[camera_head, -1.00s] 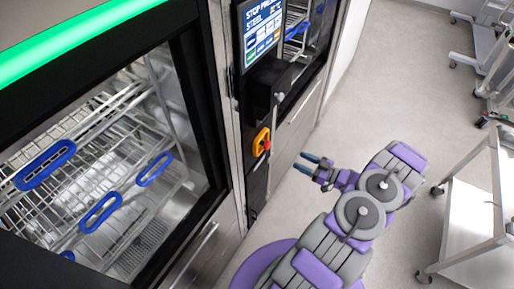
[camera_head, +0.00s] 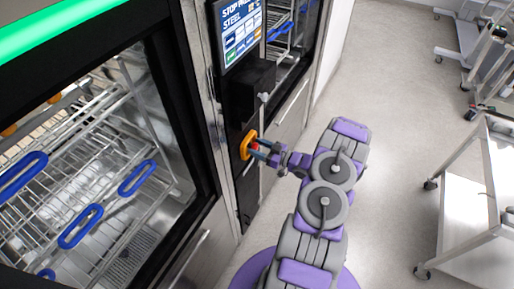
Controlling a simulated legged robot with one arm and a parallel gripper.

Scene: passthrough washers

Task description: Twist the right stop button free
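The right stop button (camera_head: 255,146) is red with an orange-yellow surround (camera_head: 246,144). It sits on the dark panel between the two washers, below a black box. My gripper (camera_head: 259,149) reaches it from the right. Its two blue-grey fingers appear apart, one above and one below the red part, with the tips at the surround. I cannot tell whether the fingers touch the button. The fingers partly hide it.
A lit screen (camera_head: 238,30) and a black box (camera_head: 250,88) are above the button. The left washer holds wire racks with blue handles (camera_head: 80,226). A white cart (camera_head: 470,205) stands at the right. The floor between is clear.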

